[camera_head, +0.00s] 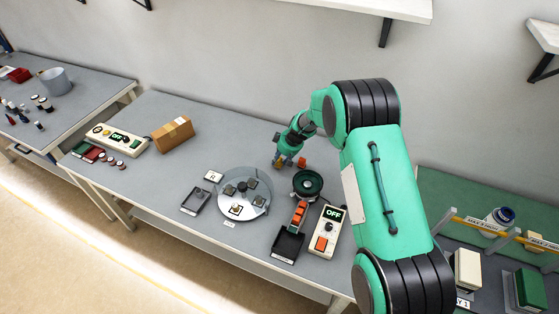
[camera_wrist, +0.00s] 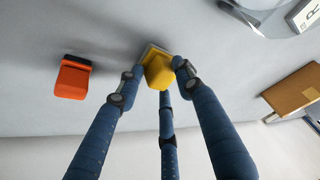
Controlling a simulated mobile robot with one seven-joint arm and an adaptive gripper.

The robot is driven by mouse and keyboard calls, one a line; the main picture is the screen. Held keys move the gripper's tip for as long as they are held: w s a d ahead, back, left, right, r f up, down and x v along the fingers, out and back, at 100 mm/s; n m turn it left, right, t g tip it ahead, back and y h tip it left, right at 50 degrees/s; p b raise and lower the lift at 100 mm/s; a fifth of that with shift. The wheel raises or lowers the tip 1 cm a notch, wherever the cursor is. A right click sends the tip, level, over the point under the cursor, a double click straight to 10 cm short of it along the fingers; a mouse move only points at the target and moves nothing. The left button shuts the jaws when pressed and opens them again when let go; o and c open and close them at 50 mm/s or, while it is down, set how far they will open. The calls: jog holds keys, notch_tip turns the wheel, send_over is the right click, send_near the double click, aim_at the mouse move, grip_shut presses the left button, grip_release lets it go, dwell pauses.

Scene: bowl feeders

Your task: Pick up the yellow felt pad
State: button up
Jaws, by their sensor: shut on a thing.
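The yellow felt pad (camera_wrist: 158,72) is a small yellow block between the fingertips of my gripper (camera_wrist: 158,78) in the wrist view. The blue fingers are shut on it, and it sits at or just above the grey table top; I cannot tell whether it touches. In the head view my gripper (camera_head: 284,160) is at the back of the table, behind and left of the dark green bowl, and the pad is too small there to make out clearly.
An orange block (camera_wrist: 71,78) lies left of my gripper in the wrist view. In the head view, a green bowl feeder (camera_head: 308,184), a round disc (camera_head: 243,209), an OFF control box (camera_head: 325,230) and a cardboard box (camera_head: 172,133) stand on the table. The wall is close behind.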

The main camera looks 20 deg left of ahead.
aim_at(280, 159)
notch_tip(280, 159, up, 9)
jog(key=shift+r, duration=0.15)
dwell(0.4)
